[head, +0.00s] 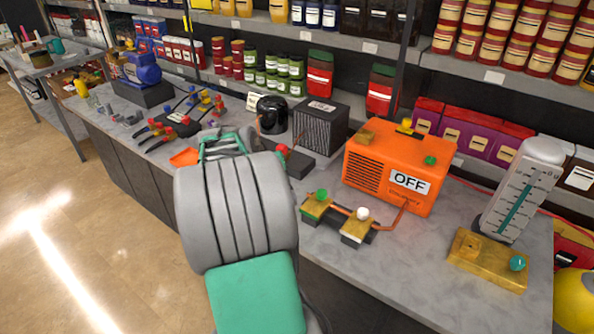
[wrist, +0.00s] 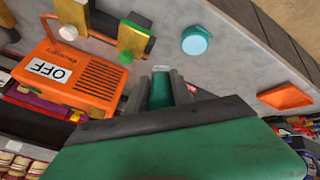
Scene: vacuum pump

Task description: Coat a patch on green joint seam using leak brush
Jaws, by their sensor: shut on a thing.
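The green joint (head: 316,206) is a brass block with a green ball on the bench, left of the joint with a white ball. In the wrist view the green joint (wrist: 134,36) lies just ahead and left of my fingertips. My gripper (wrist: 161,88) is shut on a teal piece with a pale tip, which looks like the leak brush (wrist: 160,90). The pale tip points toward the bench and appears apart from the green joint; the exact gap cannot be told. In the head view my arm hides the gripper and brush.
A round teal pot (wrist: 196,40) stands near the brush. The orange pump marked OFF (head: 400,170) stands behind the joints, with the white-ball joint (head: 357,228) beside the green one. A gauge (head: 520,190) stands at right. An orange tray (head: 185,157) lies left.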

